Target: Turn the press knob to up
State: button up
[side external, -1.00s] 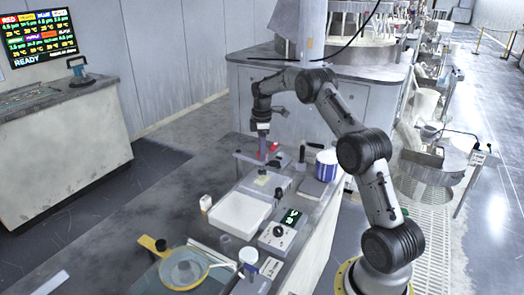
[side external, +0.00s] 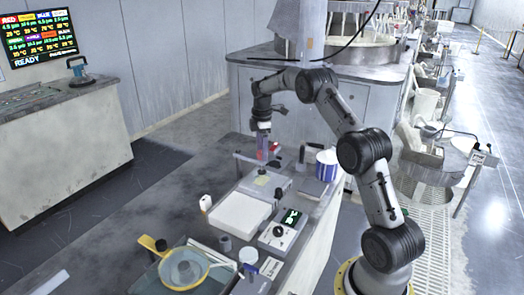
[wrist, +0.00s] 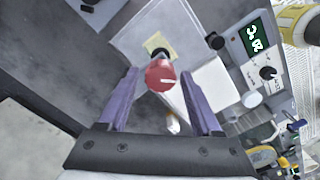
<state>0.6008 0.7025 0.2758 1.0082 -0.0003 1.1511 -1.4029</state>
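A red round knob (wrist: 160,76) with a pale line mark pointing right shows in the wrist view. It sits above a dark stem and a yellow pad (wrist: 152,41) on the press plate. My gripper (wrist: 160,72) is open, with a purple finger on each side of the red knob and a visible gap to both. In the side view my gripper (side external: 262,150) points down over the press, and its fingers partly hide the knob. A small black dial (wrist: 268,73) with a pale mark is on a control box beside a green-digit display (wrist: 255,38); the box also shows in the side view (side external: 270,238).
A white block (side external: 238,214) and a small white bottle (side external: 205,203) stand in front of the press. A blue-and-white tub (side external: 327,165) stands to its right. A yellow-rimmed bowl (side external: 184,268) is near the front. The bench's left stretch is clear.

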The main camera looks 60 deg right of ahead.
jog(key=shift+o, duration=0.4)
notch_tip(320, 180, up, 14)
jog(key=shift+f, duration=0.15)
dwell(0.6)
